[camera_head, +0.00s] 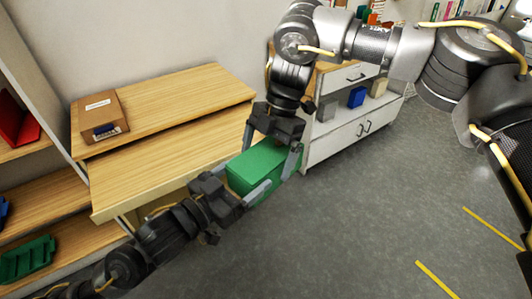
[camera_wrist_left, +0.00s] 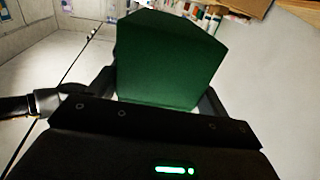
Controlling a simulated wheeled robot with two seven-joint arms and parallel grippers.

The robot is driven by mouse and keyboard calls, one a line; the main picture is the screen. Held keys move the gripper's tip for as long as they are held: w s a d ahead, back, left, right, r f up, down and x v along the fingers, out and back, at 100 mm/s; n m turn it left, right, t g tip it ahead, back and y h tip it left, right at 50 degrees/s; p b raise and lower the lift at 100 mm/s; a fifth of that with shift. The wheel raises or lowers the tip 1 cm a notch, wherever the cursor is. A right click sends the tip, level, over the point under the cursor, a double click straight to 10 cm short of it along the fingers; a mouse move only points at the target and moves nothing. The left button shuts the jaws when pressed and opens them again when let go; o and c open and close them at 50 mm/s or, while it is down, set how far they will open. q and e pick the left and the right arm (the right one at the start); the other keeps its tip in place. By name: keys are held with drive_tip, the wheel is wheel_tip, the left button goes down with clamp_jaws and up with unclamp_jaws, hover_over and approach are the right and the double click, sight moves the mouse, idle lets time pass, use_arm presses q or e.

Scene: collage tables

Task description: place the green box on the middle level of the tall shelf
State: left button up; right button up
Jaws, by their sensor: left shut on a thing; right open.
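The green box (camera_head: 262,165) is held in the air in front of the wooden desk, above the grey floor. My left gripper (camera_head: 248,182) is shut on it from the lower left. In the left wrist view the green box (camera_wrist_left: 168,60) fills the space between the two fingers. My right gripper (camera_head: 272,148) is open, with its fingers at either side of the box's far end; I cannot tell whether they touch it. A shelf unit (camera_head: 50,189) with wooden boards, which looks like the tall shelf, stands at the left edge, partly cut off.
The shelf unit holds a red bin (camera_head: 15,122) on an upper board and a green bin (camera_head: 28,258) low down. A cardboard box (camera_head: 100,112) sits on the desk (camera_head: 170,103). A white cabinet (camera_head: 345,140) with blue and beige blocks stands behind. Floor at right is clear.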

drive_tip(key=c, duration=1)
use_arm(q)
drive_tip(key=o, duration=1)
use_arm(e)
drive_tip(key=shift+c, duration=0.2)
use_arm(q)
drive_tip(key=shift+o, duration=0.2)
